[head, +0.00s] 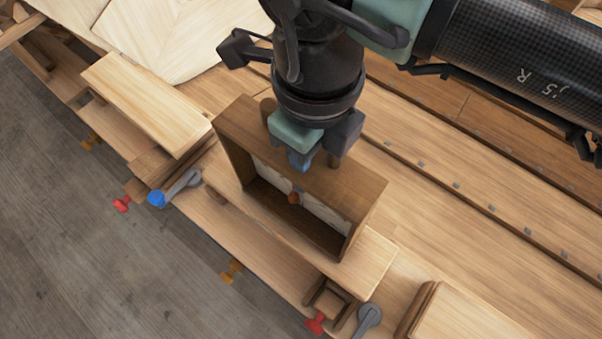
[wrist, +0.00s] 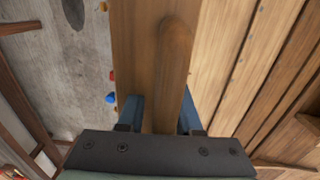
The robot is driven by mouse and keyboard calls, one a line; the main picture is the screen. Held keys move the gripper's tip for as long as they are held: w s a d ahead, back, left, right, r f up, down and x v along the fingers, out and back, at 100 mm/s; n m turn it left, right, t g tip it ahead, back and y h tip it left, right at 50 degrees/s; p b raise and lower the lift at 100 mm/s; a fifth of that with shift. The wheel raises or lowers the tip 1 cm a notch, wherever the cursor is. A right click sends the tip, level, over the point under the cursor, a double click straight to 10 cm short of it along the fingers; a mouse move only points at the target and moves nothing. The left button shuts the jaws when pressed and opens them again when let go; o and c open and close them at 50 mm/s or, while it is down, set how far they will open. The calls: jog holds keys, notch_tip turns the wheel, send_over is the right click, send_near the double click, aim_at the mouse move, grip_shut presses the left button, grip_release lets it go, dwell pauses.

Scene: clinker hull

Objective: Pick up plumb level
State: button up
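The plumb level (head: 362,196) is a brown wooden box frame standing upright on a plank, with a pale panel and a small reddish bob inside. In the wrist view its rounded top handle (wrist: 176,60) runs between my fingers. My gripper (head: 300,160) is right above the frame's top. Its two blue fingers also show in the wrist view (wrist: 161,112), spread on either side of the handle. A narrow gap seems to show beside the left finger; contact on the right side is unclear. My gripper hides part of the handle in the head view.
The frame stands on a light plank (head: 375,262) near the bench's left edge. A blue-ended grey lever (head: 178,188), another grey lever (head: 367,320) and red and orange knobs line that edge. A pale block (head: 148,104) lies behind left. Long hull planks (head: 480,150) run along the right.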

grip_shut()
jog(key=shift+w, duration=0.1)
dwell(1.0)
